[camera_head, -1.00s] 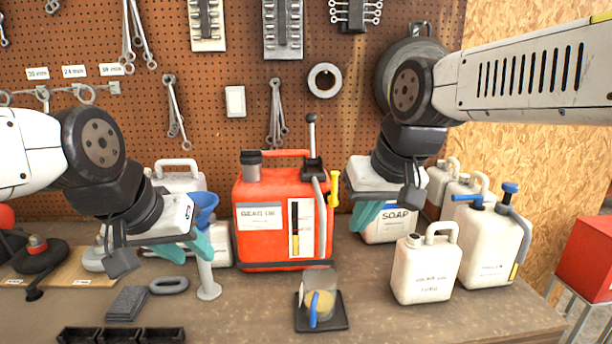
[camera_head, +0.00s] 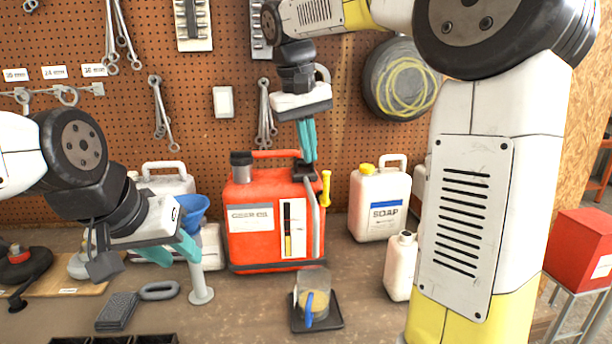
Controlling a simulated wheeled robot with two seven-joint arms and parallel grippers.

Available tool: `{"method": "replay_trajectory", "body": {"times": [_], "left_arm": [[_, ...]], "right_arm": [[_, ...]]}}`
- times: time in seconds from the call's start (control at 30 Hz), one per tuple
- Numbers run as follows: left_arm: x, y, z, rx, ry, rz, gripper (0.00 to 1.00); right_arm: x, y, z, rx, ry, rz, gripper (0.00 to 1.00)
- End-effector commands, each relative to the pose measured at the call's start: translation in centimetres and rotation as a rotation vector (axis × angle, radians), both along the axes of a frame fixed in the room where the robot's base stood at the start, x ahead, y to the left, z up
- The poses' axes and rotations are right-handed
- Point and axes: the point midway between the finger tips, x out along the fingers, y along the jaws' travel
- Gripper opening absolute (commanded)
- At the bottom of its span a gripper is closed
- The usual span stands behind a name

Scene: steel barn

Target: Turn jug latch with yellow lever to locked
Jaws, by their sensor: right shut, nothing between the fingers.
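The red gear oil jug (camera_head: 262,228) stands upright on the bench against the pegboard. Its yellow lever (camera_head: 325,188) is upright at the jug's upper right edge, beside a grey tube (camera_head: 310,205). A black fitting (camera_head: 305,172) sits on the jug's top right. My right gripper (camera_head: 309,159) is shut and empty, pointing down just over this fitting. It hides the grey upright handle there, and I cannot tell whether it touches. My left gripper (camera_head: 190,250) is beside the blue funnel (camera_head: 192,207), left of the jug; its finger opening is unclear.
A soap jug (camera_head: 379,205) and a smaller white bottle (camera_head: 398,268) stand to the right, partly behind my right arm. A cup with a blue handle (camera_head: 313,300) sits on a black tray (camera_head: 330,323) in front. A grey brush-like block (camera_head: 117,311) lies front left.

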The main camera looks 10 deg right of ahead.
Motion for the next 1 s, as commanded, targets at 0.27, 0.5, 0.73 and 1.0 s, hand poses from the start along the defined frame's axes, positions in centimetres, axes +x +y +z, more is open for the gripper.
{"method": "replay_trajectory", "body": {"times": [0.27, 0.5, 0.73, 1.0], "left_arm": [[0.0, 0.0, 0.0, 0.0, 0.0, 0.0, 0.36], [0.0, 0.0, 0.0, 0.0, 0.0, 0.0, 0.36], [0.0, 0.0, 0.0, 0.0, 0.0, 0.0, 0.36], [0.0, 0.0, 0.0, 0.0, 0.0, 0.0, 0.36]], "right_arm": [[4.4, 3.8, 0.6, -0.141, 0.059, -0.03, 0.0], [5.5, 5.1, 0.7, -0.188, 0.074, -0.051, 0.0], [5.5, 5.2, 0.7, -0.192, 0.075, -0.052, 0.0], [5.5, 4.8, 0.0, -0.192, 0.076, -0.052, 0.0]]}}
